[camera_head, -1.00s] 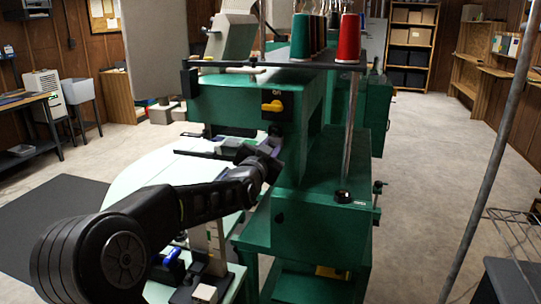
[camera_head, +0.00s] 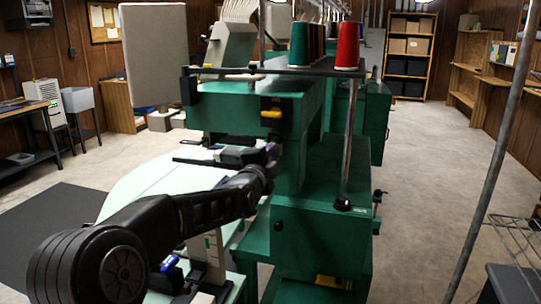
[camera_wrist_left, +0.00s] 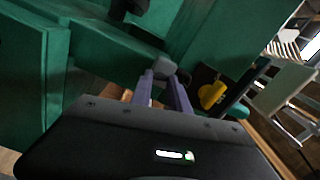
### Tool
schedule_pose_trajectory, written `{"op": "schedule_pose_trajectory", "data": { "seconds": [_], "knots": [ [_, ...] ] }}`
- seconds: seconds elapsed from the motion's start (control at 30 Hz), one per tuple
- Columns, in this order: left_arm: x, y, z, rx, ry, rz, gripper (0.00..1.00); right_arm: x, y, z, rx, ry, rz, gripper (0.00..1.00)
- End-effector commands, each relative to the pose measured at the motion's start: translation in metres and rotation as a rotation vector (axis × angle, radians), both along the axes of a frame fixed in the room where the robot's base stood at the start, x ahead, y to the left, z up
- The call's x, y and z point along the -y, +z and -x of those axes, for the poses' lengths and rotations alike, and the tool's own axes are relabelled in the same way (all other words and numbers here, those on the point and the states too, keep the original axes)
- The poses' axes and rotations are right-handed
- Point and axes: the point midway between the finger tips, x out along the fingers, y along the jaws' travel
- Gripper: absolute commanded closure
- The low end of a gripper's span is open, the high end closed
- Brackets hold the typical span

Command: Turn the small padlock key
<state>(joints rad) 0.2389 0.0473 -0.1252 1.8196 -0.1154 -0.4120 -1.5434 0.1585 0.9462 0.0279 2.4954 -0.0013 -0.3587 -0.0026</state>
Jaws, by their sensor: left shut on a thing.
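My left gripper (camera_head: 272,154) is at the end face of the green machine (camera_head: 325,225), below the yellow switch handle (camera_head: 272,114). In the left wrist view its two purple fingers (camera_wrist_left: 166,80) are shut on a small grey rounded piece (camera_wrist_left: 164,67) close to the green surface. Whether this piece is the padlock key cannot be told, and I make out no padlock body. The yellow handle also shows in the wrist view (camera_wrist_left: 212,94), right of the fingers and apart from them. My right gripper is not in view.
A pale table (camera_head: 150,185) lies under my left arm. A red thread cone (camera_head: 348,42) and a green one (camera_head: 299,44) stand on the machine's top rack. A thin grey pole (camera_head: 497,155) rises at the right. The floor right of the machine is clear.

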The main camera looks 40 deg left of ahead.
Motion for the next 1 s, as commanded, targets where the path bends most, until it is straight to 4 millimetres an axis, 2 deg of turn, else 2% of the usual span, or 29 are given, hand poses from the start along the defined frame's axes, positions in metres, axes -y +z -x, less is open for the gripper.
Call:
{"op": "schedule_pose_trajectory", "data": {
  "seconds": [0.3,0.77,0.8,1.0],
  "knots": [
    [0.0004,-0.0006,-0.0002,-0.046,-0.001,-0.129,1.0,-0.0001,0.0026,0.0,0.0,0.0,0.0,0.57],
    [0.0006,-0.001,-0.0003,-0.052,-0.001,-0.147,1.0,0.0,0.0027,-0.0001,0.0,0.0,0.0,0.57],
    [0.0006,-0.001,-0.0003,-0.052,-0.001,-0.147,0.78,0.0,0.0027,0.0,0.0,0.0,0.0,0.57],
    [0.0004,-0.0009,-0.0002,-0.052,-0.001,-0.146,0.62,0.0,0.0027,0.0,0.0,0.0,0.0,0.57]
  ]
}}
